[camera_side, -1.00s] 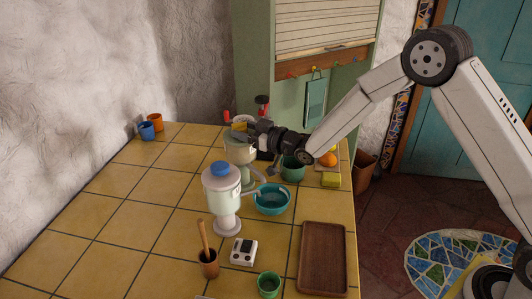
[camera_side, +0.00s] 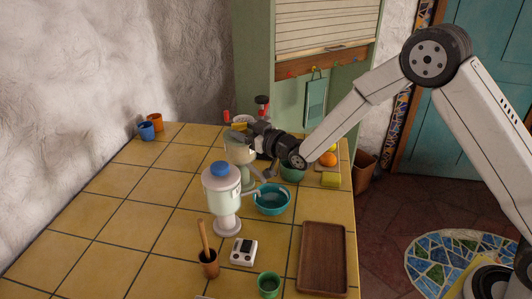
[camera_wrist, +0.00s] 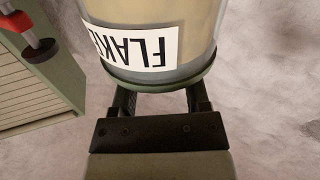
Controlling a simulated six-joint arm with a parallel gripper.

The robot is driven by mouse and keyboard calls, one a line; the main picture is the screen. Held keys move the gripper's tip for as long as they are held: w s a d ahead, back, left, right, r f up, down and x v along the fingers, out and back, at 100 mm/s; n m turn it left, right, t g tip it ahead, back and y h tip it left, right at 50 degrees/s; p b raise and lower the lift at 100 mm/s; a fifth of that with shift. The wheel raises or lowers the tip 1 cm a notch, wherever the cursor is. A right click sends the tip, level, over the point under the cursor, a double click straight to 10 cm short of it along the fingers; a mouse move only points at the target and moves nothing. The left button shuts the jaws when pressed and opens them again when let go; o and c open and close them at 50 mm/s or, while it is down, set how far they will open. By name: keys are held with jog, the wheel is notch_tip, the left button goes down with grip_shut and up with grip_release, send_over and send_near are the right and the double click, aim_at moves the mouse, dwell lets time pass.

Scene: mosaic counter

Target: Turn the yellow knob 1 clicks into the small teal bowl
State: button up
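The yellow knob (camera_side: 239,125) tops the rear dispenser (camera_side: 238,150), partly hidden by my gripper (camera_side: 249,130) in the side view. In the wrist view, my gripper's two fingers (camera_wrist: 160,103) stand apart, and their ends pass out of sight at the green rim of a jar (camera_wrist: 152,40) labelled "FLAKE", upside down. The knob is not visible there, so I cannot tell whether the fingers grip it. A teal bowl (camera_side: 272,202) stands on the counter in front of the rear dispenser. A greener bowl (camera_side: 292,174) is behind it, partly hidden by my arm.
A blue-topped dispenser (camera_side: 222,198) stands in front, left of the teal bowl. A wooden tray (camera_side: 322,258), a green cup (camera_side: 268,284), a white device (camera_side: 243,252) and a brown mortar (camera_side: 208,264) are nearer. The left counter is mostly clear.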

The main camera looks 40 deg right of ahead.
jog(key=o, duration=0.4)
jog(key=shift+s, duration=0.15)
jog(key=shift+v, duration=3.75)
jog(key=shift+r, duration=0.1)
